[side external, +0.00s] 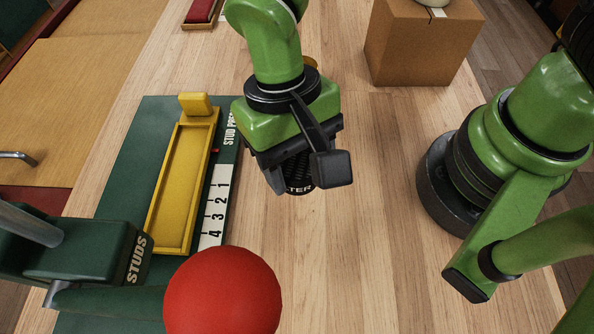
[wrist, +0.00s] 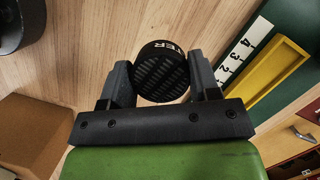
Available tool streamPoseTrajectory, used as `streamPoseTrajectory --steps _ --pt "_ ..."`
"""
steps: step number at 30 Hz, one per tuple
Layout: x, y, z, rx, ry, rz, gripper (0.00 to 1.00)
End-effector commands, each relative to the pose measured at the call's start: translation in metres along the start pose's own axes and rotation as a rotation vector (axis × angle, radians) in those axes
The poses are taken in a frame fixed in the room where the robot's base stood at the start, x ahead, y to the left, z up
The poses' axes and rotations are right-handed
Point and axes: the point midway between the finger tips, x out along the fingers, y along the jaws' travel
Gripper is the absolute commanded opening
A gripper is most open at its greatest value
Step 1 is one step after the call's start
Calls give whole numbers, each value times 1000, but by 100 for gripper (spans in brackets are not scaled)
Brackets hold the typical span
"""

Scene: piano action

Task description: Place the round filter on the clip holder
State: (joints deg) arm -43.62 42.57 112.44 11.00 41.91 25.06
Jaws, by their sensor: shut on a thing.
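The round filter (wrist: 162,72) is a black disc with a slatted face and white lettering on its rim. In the wrist view it sits between the two fingers of my gripper (wrist: 161,82), which is shut on it. In the side view my gripper (side external: 303,172) hangs over the wooden table, right of the green board. Only the filter's lower edge with white letters (side external: 299,189) shows there; the fingers hide the rest. I cannot make out a clip holder for certain in either view.
A green board (side external: 151,135) carries a long yellow tray (side external: 179,190) and a numbered white strip (side external: 217,205). A large red ball (side external: 223,292) stands at the front. A cardboard box (side external: 415,50) is at the back right. Bare table lies in front of my gripper.

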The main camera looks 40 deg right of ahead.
Motion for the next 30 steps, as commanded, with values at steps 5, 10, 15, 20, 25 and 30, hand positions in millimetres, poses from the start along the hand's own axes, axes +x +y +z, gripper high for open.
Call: streamPoseTrajectory --steps 5,10,15,20,25,30 --pt "-15 0 4 0 2 -1 33" --pt "-20 -6 -8 69 2 -21 33" --pt "-34 -21 -57 332 3 -97 33" --pt "-57 -24 -123 701 2 -199 33" --pt "-85 -7 -194 1124 1 -315 33" --pt "-115 34 -258 1578 3 -442 33"
